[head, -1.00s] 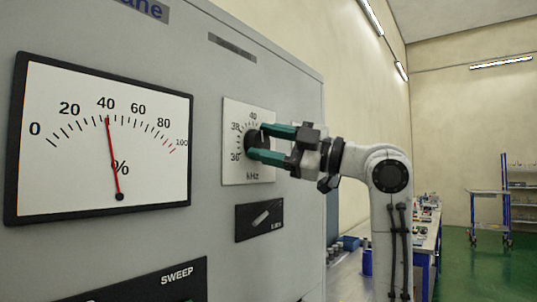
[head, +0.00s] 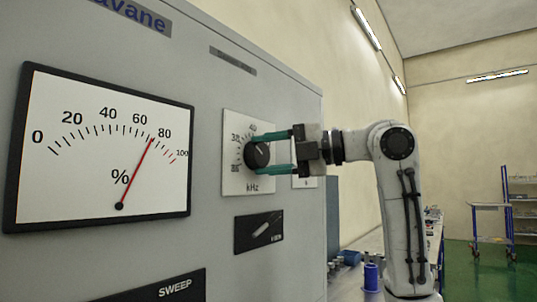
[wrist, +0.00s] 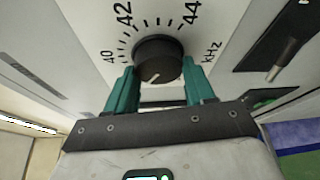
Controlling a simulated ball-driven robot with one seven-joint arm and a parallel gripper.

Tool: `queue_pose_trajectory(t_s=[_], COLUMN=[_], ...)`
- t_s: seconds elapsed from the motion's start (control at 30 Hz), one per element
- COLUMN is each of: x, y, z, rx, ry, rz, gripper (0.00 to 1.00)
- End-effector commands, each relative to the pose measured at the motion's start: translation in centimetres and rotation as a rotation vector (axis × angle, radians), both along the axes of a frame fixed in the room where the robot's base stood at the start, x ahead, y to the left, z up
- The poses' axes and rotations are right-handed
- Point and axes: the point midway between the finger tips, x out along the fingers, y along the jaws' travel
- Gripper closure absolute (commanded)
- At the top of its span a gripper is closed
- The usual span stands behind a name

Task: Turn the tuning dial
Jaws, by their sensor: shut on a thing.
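The tuning dial is a round black knob (head: 257,155) on a white kHz scale plate (head: 235,183), set in a grey cabinet front. My gripper (head: 266,153) has its two green fingers closed on the knob, one above and one below in the head view. In the wrist view the knob (wrist: 157,60) sits between the fingertips (wrist: 156,82), with a pale pointer line on its face. Scale numbers 40, 42 and 44 show around it there. The large percent meter (head: 105,150) has its red needle between 60 and 80.
Below the dial is a black plate (head: 258,231) with a slanted pale lever. A black SWEEP panel (head: 160,287) is at the lower left. A workbench with small items, including a blue container (head: 371,277), stands behind my arm. A trolley (head: 491,222) is at the far right.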

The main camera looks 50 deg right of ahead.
Motion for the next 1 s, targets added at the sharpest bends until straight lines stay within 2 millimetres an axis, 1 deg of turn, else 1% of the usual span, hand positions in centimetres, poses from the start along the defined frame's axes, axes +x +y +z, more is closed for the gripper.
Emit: queue_pose_trajectory(t_s=[0.2, 0.67, 0.7, 0.93, 0.97, 1.0], x=[0.02, 0.04, 0.05, 0.03, 0.03, 0.03], y=[0.11, 0.11, 0.11, 0.07, 0.06, 0.05], z=[-0.17, -0.26, -0.27, -0.18, -0.15, -0.14], rx=[-0.058, -0.071, -0.071, -0.069, -0.068, -0.068], ry=[0.003, 0.004, 0.004, 0.002, 0.001, 0.001], rz=[0.003, 0.003, 0.004, 0.002, 0.001, 0.001], gripper=[0.77, 0.77, 0.46, 0.24, 0.21, 0.21])
